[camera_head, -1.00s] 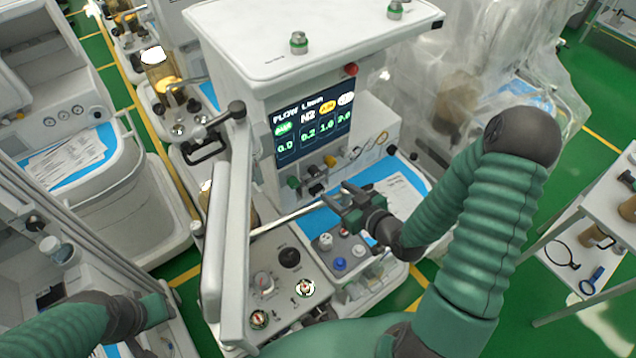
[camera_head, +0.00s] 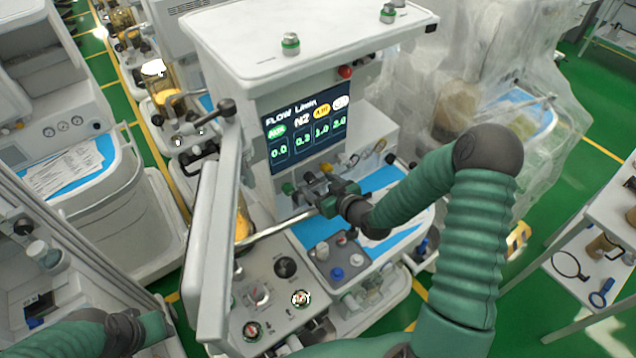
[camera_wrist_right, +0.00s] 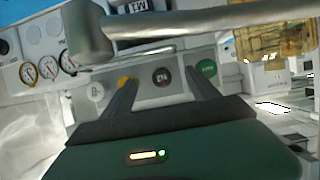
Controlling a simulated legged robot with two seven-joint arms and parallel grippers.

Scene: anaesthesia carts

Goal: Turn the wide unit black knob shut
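The wide unit (camera_head: 262,170) has a flow screen with a row of coloured knobs below it. In the right wrist view the black knob (camera_wrist_right: 162,77) lies between my right gripper's two spread fingers (camera_wrist_right: 161,88), beyond their tips; contact cannot be confirmed. In the head view my right gripper (camera_head: 316,187) is in front of the knob row and partly hides it. It is open and empty. Part of my left gripper (camera_head: 128,332) shows at the lower left, but its fingers cannot be made out.
Green (camera_wrist_right: 206,68) and yellow (camera_wrist_right: 126,82) knobs flank the black one. A metal bar (camera_wrist_right: 210,22) crosses above the fingers in the wrist view. A lower panel (camera_head: 250,300) with dials and a black knob (camera_head: 285,267) stands nearer. A wheeled table (camera_head: 600,225) is at right.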

